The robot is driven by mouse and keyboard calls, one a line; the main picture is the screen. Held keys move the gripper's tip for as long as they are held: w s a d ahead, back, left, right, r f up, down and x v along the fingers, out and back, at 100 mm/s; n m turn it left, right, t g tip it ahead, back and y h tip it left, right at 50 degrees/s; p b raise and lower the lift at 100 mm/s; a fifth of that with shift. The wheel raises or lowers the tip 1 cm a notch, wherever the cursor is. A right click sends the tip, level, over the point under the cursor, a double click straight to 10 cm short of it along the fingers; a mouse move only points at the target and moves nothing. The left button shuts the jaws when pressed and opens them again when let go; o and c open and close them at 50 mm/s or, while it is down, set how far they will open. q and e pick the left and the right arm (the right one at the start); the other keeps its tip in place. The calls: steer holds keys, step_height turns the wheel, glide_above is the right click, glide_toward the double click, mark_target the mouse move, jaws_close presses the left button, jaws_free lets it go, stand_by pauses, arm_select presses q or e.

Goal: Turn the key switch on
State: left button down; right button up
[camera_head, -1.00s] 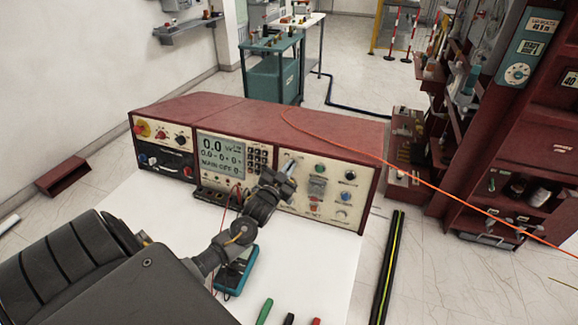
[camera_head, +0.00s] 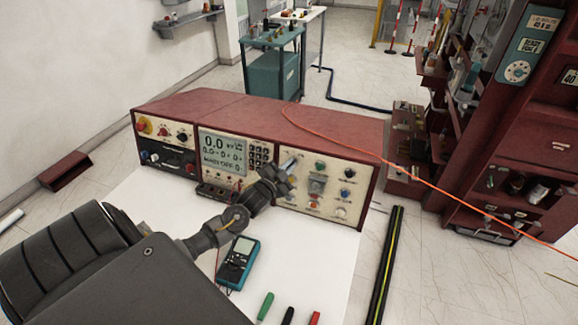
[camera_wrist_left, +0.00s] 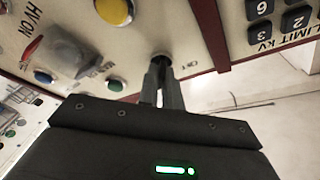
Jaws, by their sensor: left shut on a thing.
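The red console (camera_head: 330,137) stands on the white table with its cream right-hand panel (camera_head: 325,170) facing me. My left gripper (camera_head: 289,162) reaches the upper left of that panel, with its fingertips at the panel face. In the left wrist view the gripper's narrow fingers (camera_wrist_left: 161,72) are close together, shut on the key switch (camera_wrist_left: 161,57) beside lettering that seems to read OFF. Only a little of the switch shows between and behind the fingertips. The head view hides it behind the gripper. My right gripper is not in view.
A yellow button (camera_wrist_left: 114,11) and a blue button (camera_wrist_left: 43,77) are near the fingers. A teal multimeter (camera_head: 238,262) lies on the white table (camera_head: 310,262) below my arm. Green, black and red probe handles lie at its front. An orange cable (camera_head: 440,186) runs across the right.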

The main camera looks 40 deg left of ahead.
arm_select(q)
steer(key=c, duration=1.6)
jaws_free()
steer(key=s+b, duration=0.1)
steer(key=s, duration=0.6)
steer(key=s+d+b, duration=0.1)
steer(key=s, duration=0.2)
steer(key=shift+s+b, duration=0.3)
steer(key=shift+s, duration=0.05)
